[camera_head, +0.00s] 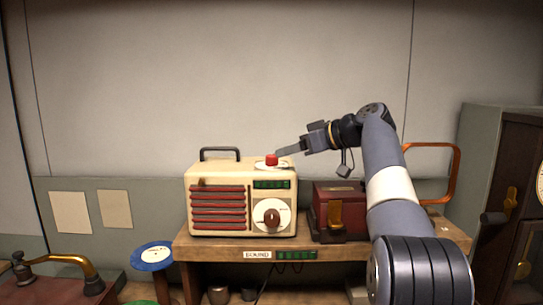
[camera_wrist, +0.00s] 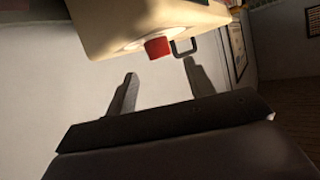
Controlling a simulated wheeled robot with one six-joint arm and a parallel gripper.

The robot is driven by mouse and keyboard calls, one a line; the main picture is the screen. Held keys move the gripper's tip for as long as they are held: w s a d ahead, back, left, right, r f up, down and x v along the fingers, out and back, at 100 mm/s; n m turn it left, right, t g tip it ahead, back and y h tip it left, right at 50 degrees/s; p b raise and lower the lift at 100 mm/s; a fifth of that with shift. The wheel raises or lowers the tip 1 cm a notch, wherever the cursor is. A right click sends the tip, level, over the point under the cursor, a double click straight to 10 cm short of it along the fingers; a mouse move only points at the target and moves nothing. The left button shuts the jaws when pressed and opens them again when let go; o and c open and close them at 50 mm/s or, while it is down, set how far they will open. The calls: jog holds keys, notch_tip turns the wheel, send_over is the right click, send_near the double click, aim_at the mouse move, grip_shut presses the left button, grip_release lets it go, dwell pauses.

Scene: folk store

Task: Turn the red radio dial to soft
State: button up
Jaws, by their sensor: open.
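A cream radio (camera_head: 258,205) with red grille slats stands on a wooden bench. A red dial (camera_head: 271,160) sits on a pale disc on the radio's top; any marks on the disc are too small to read. A darker red-brown knob (camera_head: 271,217) is on the radio's front. My gripper (camera_head: 283,152) is at the right of the red dial, close to it at about its height. In the wrist view the open fingers (camera_wrist: 160,82) point toward the red dial (camera_wrist: 157,48), which lies beyond the fingertips with nothing between them. Contact does not show.
The radio's dark handle (camera_head: 220,154) rises from its top left. A dark red box (camera_head: 338,208) stands right of the radio on the wooden bench (camera_head: 225,243), below my arm. An orange frame (camera_head: 452,172) and a dark cabinet (camera_head: 490,165) are further right. A blue disc-topped stool (camera_head: 152,256) stands left.

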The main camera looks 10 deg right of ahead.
aim_at(273, 156)
jog(key=x, duration=0.6)
jog(key=shift+w+a+f+p, duration=0.15)
jog(key=shift+w+a+p, duration=0.1)
jog(key=shift+p, duration=0.1)
jog(key=c, duration=1)
